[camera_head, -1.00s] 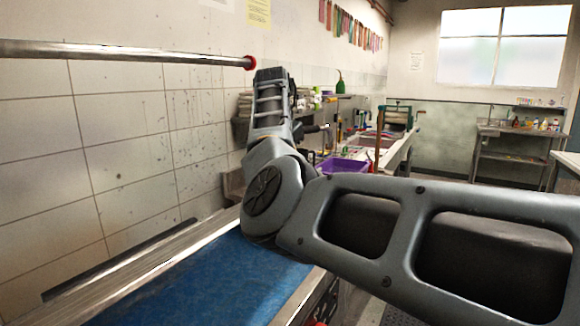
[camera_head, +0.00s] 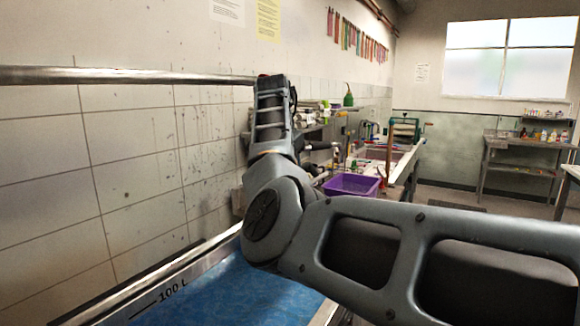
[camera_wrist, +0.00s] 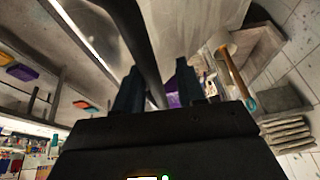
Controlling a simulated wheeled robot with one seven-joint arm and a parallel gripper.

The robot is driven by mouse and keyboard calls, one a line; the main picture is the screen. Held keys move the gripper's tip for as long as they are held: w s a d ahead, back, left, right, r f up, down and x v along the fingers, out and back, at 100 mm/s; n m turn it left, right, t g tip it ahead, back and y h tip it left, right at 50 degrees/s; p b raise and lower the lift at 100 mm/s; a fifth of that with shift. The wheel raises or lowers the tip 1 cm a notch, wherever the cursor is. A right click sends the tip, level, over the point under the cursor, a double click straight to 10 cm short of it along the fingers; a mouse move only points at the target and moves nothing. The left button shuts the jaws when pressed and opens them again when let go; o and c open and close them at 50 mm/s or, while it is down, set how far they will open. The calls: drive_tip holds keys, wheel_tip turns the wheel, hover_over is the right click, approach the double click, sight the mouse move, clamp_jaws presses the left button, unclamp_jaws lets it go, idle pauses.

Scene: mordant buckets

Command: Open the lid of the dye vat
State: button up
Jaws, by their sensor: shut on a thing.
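The dye vat (camera_head: 225,290) is at the lower left of the head view, with blue liquid inside and a "100 L" mark on its inner wall. A long metal bar (camera_head: 120,76) runs level across the upper left, its red end partly behind my arm; I cannot tell for sure that it belongs to the lid. My gripper's fingers are hidden in the head view. In the wrist view my gripper (camera_wrist: 157,88) is shut on a dark bar (camera_wrist: 137,40) that runs between its fingers. The lid panel cannot be made out clearly.
A tiled wall (camera_head: 130,150) stands close behind the vat. A purple tub (camera_head: 352,185) and a sink counter (camera_head: 405,165) are beyond my arm. A metal shelf table (camera_head: 520,150) stands at the far right, with some open floor before it.

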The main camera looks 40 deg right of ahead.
drive_tip(key=shift+o, duration=1)
drive_tip(key=shift+a, duration=0.1)
drive_tip(key=shift+r, duration=0.1)
drive_tip(key=shift+r, duration=0.2)
drive_tip(key=b+v, duration=0.1)
drive_tip(key=v, duration=0.6)
drive_tip(key=shift+s+r+b, duration=0.1)
drive_tip(key=shift+r+b, duration=0.05)
drive_tip(key=shift+b, duration=0.15)
